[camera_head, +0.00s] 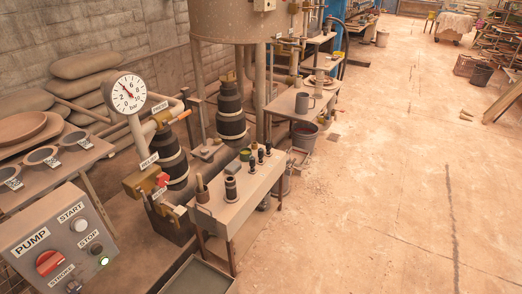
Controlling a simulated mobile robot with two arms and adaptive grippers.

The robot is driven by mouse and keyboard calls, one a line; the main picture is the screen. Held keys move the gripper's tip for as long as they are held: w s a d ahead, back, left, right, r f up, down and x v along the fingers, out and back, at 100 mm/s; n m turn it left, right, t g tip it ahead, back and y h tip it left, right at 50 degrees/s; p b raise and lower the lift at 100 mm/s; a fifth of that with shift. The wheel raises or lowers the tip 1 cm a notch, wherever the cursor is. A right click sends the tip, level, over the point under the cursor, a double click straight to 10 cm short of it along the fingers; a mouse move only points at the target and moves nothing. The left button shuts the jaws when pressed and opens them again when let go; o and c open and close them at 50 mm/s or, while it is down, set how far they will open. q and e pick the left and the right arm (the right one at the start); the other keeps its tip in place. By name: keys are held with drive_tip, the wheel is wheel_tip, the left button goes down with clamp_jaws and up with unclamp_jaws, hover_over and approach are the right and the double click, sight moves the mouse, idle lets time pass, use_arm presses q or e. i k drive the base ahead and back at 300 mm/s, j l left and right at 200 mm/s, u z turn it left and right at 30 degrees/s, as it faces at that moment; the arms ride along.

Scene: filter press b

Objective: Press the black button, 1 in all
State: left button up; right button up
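A grey pump control box (28,228) stands at the lower left. A small black button (97,249) sits on its sloping face beside the STOP label, just above a lit green-white lamp (104,261). A pale round button (80,226) is by the START label. A red rotary knob (49,263) is below the PUMP label. Another dark round control (74,286) is by the STROKE label, near the bottom edge of the picture. I cannot tell whether either dark control is pushed in. Neither of my grippers shows in this view.
A dial gauge (125,93) rises behind the box, with piping and a red-handled valve (161,181) beside it. A shelf with dark bowls (42,156) is at the left. A small bench (238,213) stands right of the box. The floor (400,190) at right is largely open.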

sight(97, 249)
drive_tip(key=u, duration=1.55)
